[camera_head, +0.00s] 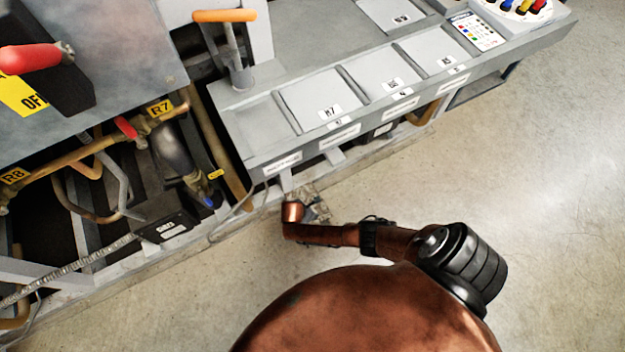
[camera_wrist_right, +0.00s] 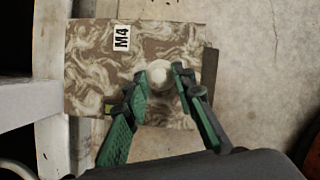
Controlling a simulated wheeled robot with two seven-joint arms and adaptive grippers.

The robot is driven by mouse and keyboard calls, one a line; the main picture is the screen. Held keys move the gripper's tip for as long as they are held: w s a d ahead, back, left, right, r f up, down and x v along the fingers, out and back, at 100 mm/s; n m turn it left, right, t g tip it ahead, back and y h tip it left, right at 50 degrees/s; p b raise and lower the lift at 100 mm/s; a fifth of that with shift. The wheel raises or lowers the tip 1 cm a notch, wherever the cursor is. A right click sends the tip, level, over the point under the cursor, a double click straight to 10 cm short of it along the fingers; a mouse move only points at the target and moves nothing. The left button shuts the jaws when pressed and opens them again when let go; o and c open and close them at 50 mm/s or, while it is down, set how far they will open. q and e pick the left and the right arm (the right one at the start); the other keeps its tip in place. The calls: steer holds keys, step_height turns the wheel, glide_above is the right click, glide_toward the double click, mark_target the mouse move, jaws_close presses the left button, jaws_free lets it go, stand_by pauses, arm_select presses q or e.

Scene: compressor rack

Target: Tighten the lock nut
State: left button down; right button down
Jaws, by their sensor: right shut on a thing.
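In the right wrist view, my right gripper (camera_wrist_right: 163,76) has its two green fingers shut on a pale round knob (camera_wrist_right: 158,72). The knob sits over a brown-and-cream swirled panel (camera_wrist_right: 90,60) with an M4 label (camera_wrist_right: 121,38). I cannot tell if this knob is the lock nut, and no other lock nut is clear. In the head view, my copper-coloured right arm reaches to the rack's front edge. Part of the patterned panel (camera_head: 318,207) shows beside the arm's end, and the fingers are hidden there. My left gripper is not in view.
A grey bench (camera_head: 262,135) with labelled panels runs along the rack. An orange-handled tool (camera_head: 225,16) stands upright on it. Bare floor (camera_head: 530,170) is clear at right.

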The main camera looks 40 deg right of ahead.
steer(key=shift+w+a+m+g, duration=0.15)
steer(key=shift+m+g, duration=0.25)
steer(key=shift+m, duration=0.5)
steer(key=m+g, duration=0.1)
steer(key=m, duration=0.1)
steer(key=shift+w+m, duration=0.1)
steer(key=shift+m, duration=0.3)
steer(key=m, duration=0.2)
steer(key=m+g+y+b, duration=0.1)
steer(key=m, duration=0.1)
steer(key=shift+w+d+f+g+b, duration=0.1)
steer(key=shift+w+d+g+b, duration=0.1)
steer(key=shift+g+b, duration=0.1)
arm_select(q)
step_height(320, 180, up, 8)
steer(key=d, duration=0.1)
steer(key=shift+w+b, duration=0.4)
arm_select(e)
steer(key=shift+d+m+g+y, duration=0.1)
steer(key=shift+m+g+y, duration=0.2)
steer(key=shift+m, duration=0.75)
steer(key=shift+d+m+g+y, duration=0.1)
steer(key=shift+m+y, duration=0.3)
steer(key=shift+m, duration=0.65)
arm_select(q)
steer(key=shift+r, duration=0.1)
